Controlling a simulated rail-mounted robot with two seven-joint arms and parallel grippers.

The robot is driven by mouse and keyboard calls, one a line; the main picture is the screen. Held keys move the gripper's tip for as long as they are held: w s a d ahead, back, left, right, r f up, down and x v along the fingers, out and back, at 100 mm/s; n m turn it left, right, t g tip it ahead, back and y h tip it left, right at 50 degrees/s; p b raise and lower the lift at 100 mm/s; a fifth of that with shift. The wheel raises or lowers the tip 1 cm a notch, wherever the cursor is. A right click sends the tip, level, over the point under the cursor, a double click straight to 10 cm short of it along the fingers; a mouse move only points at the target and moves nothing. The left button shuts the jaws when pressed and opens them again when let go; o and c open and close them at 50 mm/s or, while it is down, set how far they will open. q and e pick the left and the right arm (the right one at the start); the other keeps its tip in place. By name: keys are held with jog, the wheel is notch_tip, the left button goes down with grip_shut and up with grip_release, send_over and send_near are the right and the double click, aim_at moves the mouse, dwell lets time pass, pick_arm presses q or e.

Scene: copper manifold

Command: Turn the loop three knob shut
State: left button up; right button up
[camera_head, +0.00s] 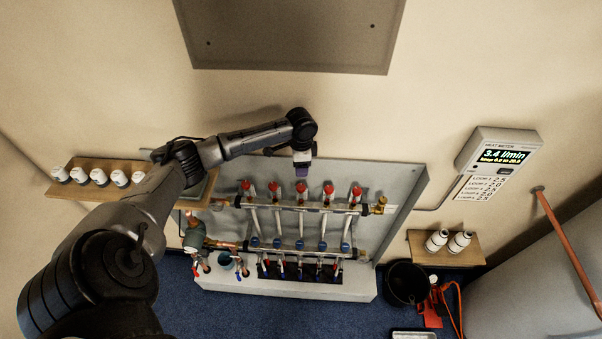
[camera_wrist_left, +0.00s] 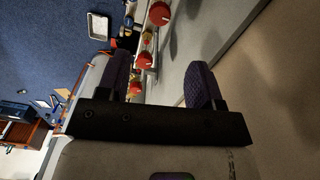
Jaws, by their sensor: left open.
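A row of several red knobs runs along the upper bar of the copper manifold (camera_head: 287,205). The middle one, taken as the loop three knob (camera_head: 301,187), is upright on the bar. My left gripper (camera_head: 302,160) is just above it in the head view, pointing down and apart from it. In the left wrist view my left gripper (camera_wrist_left: 158,62) is open, with nothing held between its purple fingers. My right gripper is not in view.
Neighbouring red knobs (camera_head: 273,187) stand close on both sides. A lower row has blue caps (camera_head: 322,246). A heat meter (camera_head: 497,152) reading 3.4 l/min hangs at right. A left shelf (camera_head: 95,165) and a right shelf (camera_head: 462,255) hold white parts. A black bucket (camera_head: 406,284) stands on the floor.

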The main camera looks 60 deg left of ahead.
pick_arm(q)
jog(key=shift+r, duration=0.95)
